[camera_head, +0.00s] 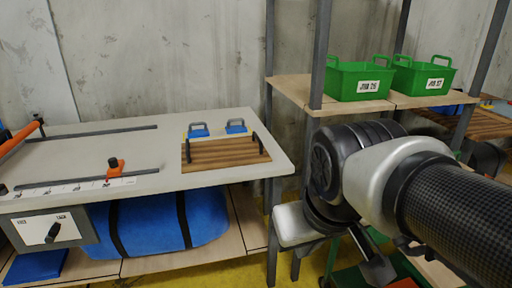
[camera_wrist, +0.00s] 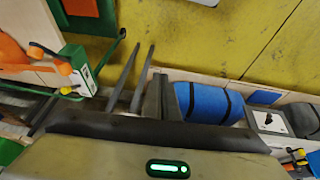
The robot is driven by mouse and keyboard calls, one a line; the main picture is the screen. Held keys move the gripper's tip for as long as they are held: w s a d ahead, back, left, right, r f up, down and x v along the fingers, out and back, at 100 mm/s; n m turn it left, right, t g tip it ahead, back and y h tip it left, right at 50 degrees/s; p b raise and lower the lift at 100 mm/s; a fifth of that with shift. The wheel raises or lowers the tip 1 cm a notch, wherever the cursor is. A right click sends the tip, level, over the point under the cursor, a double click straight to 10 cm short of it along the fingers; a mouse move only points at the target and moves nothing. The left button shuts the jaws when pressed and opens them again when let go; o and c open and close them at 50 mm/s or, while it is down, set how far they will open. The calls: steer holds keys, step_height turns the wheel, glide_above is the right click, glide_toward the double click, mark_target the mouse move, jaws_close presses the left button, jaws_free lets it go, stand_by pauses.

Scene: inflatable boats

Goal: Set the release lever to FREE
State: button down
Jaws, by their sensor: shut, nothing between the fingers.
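The release lever is most likely the small black lever (camera_head: 53,233) on a white plate at the lower left of the head view. Its plate is on the front of a grey box (camera_head: 75,229) under the bench top. The lever is tilted, and the two small labels above it are too small to read. In the wrist view a pale panel with a dark knob (camera_wrist: 268,119), likely the same one, shows at the right. My gripper (camera_wrist: 160,98) is shut and empty. It is well to the right of the lever in the head view, apart from it.
The bench top (camera_head: 100,150) carries slotted rails, an orange-handled slider (camera_head: 115,167) and a slatted wooden board (camera_head: 226,152). A blue roll (camera_head: 155,222) lies below. Green bins (camera_head: 359,81) stand on the shelf at right. Grey posts (camera_head: 319,55) rise between bench and arm.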

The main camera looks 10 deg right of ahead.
steer(key=w+d+f+n+g+h+p, duration=0.1)
steer(key=w+d+f+n+g+h, duration=0.1)
steer(key=d+f+n+g+h, duration=0.35)
steer(key=w+d+f+n+g+h+p, duration=0.1)
steer(key=w+d+f+n+g+h, duration=0.25)
steer(key=d+n+h, duration=0.55)
steer(key=w+d+f+n+t+h, duration=0.2)
steer(key=w+f+n+t, duration=0.2)
steer(key=n, duration=0.5)
steer(key=w+d+f+n+t+h+p, duration=0.1)
steer(key=w+d+f+n+t, duration=0.1)
steer(key=w+f+n+t, duration=0.3)
steer(key=w+n+t, duration=0.2)
steer(key=w+n, duration=0.1)
steer(key=n, duration=0.1)
steer(key=shift+w+f+h+p, duration=0.3)
steer(key=shift+w+h, duration=0.05)
steer(key=shift+w, duration=0.05)
steer(key=w+a+r+x, duration=0.1)
steer(key=w+r+x, duration=0.1)
steer(key=x, duration=1.1)
